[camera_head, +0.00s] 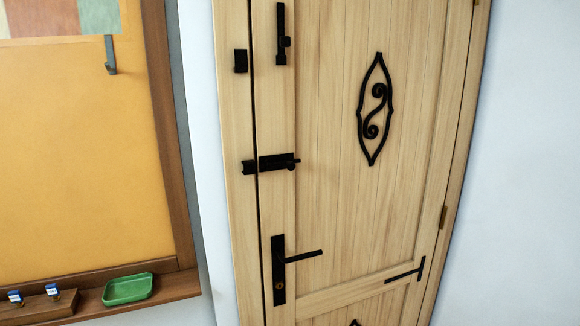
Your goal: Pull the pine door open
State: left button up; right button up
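The pine door (335,160) fills the middle of the head view, pale wood with vertical planks. It looks shut in its pine frame (235,120), with a dark narrow gap along the left edge. A black lever handle (300,256) on a tall plate sits low on the left side. Above it, a black slide bolt (275,162) sits at the door's left edge, close to a keeper on the frame. A black vertical latch (281,40) is near the top. Neither gripper is in view.
On the left wall hangs an orange board (75,160) in a brown frame, with a grey hook (110,56). Its ledge (170,288) holds a green tray (128,289) and small blue-and-white items (52,290). White wall lies right of the door. The floor is out of view.

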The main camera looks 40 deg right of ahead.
aim_at(367, 94)
jog(key=z, duration=1.65)
